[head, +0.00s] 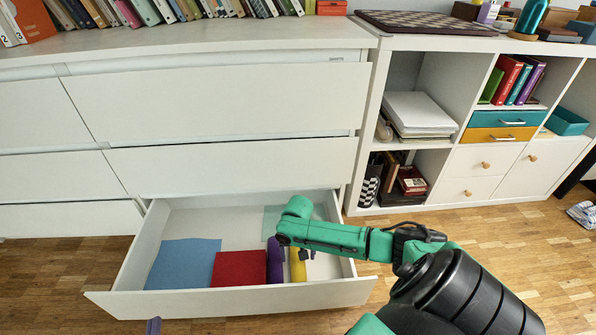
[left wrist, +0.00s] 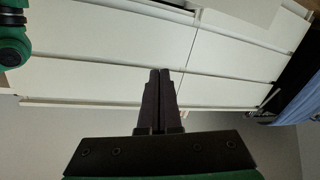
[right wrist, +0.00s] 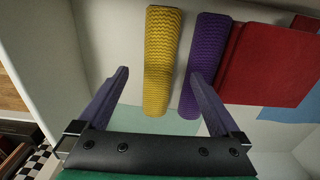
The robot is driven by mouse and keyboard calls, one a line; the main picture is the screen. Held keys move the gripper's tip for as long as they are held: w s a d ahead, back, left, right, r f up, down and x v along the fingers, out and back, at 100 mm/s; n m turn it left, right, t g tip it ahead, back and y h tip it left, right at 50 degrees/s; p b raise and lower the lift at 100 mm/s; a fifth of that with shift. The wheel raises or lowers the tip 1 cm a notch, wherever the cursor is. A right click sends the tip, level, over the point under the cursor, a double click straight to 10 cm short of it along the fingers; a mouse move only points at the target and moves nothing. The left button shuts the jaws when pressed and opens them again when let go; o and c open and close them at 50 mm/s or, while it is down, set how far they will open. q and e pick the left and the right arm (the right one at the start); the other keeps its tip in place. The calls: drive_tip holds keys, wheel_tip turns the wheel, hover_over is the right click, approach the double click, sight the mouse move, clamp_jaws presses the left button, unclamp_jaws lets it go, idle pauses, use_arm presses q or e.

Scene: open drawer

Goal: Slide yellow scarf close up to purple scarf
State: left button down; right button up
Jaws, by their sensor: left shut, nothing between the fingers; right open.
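The yellow scarf (head: 298,265) is a rolled, ribbed bundle in the open bottom drawer (head: 240,303). The purple scarf (head: 275,264), also rolled, lies beside it, nearly parallel. In the right wrist view, a narrow gap separates the yellow scarf (right wrist: 163,50) from the purple scarf (right wrist: 208,55). My right gripper (right wrist: 160,73) is open above them, one finger left of the yellow scarf, the other over the gap and purple scarf's edge. Contact cannot be told.
A red folded cloth (head: 240,268) lies against the purple scarf's left side, with a blue cloth (head: 182,262) further left. A pale green cloth (right wrist: 165,120) lies deeper in the drawer. The drawer's back left floor is bare. A white shelf unit (head: 455,115) stands to the right.

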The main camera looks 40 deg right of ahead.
sight(298, 265)
use_arm(q)
drive_tip(key=s+f+g+p, duration=0.3)
drive_tip(key=s+f+g, duration=0.1)
drive_tip(key=s, duration=0.3)
drive_tip(key=shift+d+f+p, duration=0.2)
drive_tip(key=shift+f+p, duration=0.1)
drive_tip(key=shift+f, duration=0.3)
use_arm(e)
wheel_tip(298, 265, up, 6)
drive_tip(key=shift+r, duration=0.15)
